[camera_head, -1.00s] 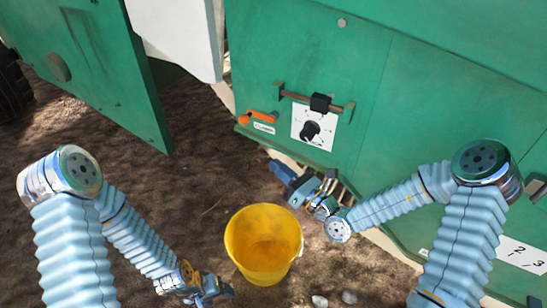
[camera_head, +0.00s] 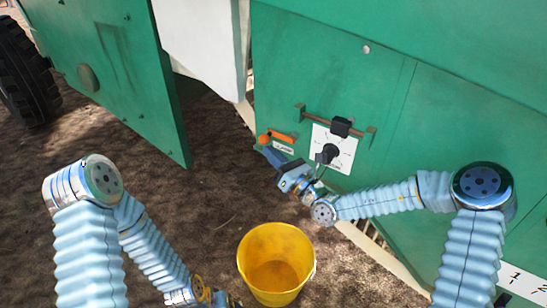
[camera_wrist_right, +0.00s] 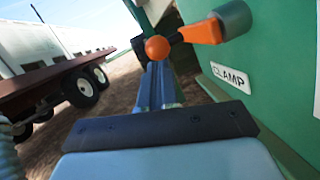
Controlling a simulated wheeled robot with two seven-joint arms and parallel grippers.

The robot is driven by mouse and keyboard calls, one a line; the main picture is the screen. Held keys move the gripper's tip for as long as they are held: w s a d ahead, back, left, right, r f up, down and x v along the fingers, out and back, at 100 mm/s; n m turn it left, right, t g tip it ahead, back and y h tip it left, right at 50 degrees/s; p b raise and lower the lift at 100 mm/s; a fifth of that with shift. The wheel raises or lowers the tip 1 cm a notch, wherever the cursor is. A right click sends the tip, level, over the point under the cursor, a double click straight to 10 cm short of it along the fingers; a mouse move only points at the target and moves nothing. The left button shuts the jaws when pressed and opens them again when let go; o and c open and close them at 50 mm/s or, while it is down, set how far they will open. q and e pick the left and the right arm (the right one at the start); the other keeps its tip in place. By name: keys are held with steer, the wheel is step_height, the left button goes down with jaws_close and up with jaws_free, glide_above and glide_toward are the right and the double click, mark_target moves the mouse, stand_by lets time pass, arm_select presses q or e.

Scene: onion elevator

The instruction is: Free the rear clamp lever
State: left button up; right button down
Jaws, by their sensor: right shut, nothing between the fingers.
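An orange clamp lever (camera_head: 281,136) with a ball knob (camera_head: 264,139) sits at the left edge of the green panel, above a small white label (camera_head: 284,148). In the right wrist view the lever (camera_wrist_right: 200,32) points left from a grey-green pivot, ball (camera_wrist_right: 157,47) at its end; the label (camera_wrist_right: 231,77) reads "AMP", its start partly covered. My right gripper (camera_head: 267,152) is shut and empty, its tips just below the ball. In the wrist view its blue fingers (camera_wrist_right: 157,85) reach up to the ball; I cannot tell whether they touch. My left gripper (camera_head: 222,300) is low, partly cut off.
A bar with a black block (camera_head: 341,126) and a dial (camera_head: 328,153) on a white plate stick out right of the lever. A yellow bucket (camera_head: 277,262) stands on the soil below. An open green door (camera_head: 105,75) hangs at left.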

steer(key=shift+f, duration=0.1)
steer(key=shift+a+m+t+y+b, duration=0.1)
steer(key=shift+m+t+y+b, duration=0.3)
steer(key=shift+t, duration=0.4)
